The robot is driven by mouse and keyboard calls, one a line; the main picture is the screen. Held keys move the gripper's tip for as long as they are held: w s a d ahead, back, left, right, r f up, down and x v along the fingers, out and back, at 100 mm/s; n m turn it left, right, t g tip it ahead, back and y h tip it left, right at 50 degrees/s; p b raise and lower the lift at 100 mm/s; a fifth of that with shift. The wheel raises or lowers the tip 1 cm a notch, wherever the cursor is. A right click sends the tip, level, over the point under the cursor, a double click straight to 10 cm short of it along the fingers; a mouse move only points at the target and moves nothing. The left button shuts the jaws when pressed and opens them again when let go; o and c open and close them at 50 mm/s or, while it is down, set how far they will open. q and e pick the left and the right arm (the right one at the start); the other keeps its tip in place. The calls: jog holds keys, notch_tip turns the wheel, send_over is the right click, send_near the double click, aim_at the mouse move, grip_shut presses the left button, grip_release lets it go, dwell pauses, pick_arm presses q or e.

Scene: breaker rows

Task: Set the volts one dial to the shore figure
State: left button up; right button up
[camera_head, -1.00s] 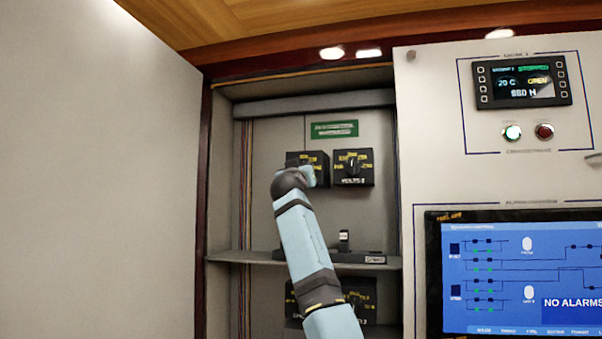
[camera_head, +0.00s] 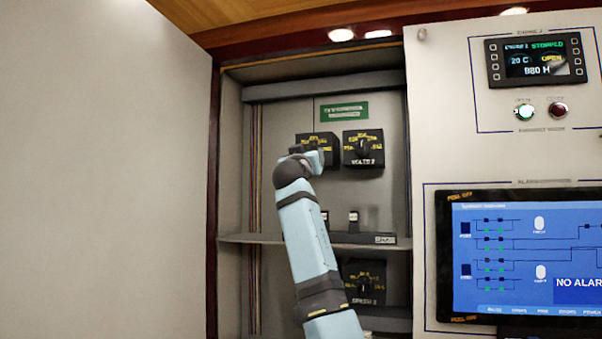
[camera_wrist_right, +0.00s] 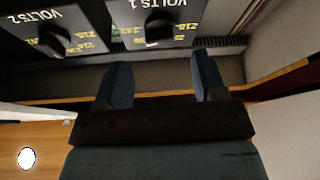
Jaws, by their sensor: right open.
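The volts one dial is a black knob on a black box with yellow figures (camera_wrist_right: 158,27), lettered VOLTS 1 and upside down in the right wrist view. In the head view its box (camera_head: 326,139) is partly hidden by my right gripper (camera_head: 308,150). In the right wrist view that gripper (camera_wrist_right: 164,80) is open and empty, its two fingers apart. The fingertips show just below the VOLTS 1 box, without visible contact with the knob. The knob's exact setting is too blurred to read. My left gripper is in neither view.
The matching VOLTS 2 dial (camera_head: 363,148) sits close on the right. A green label (camera_head: 344,111) is above. A shelf (camera_head: 262,239) and a lower dial box (camera_head: 363,280) are below. The cabinet side and a screen panel (camera_head: 530,250) stand to the right.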

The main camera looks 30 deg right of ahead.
pick_arm(q)
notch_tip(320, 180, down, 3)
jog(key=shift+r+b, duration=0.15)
jog(key=shift+b, duration=0.75)
pick_arm(e)
jog(key=v, duration=0.8)
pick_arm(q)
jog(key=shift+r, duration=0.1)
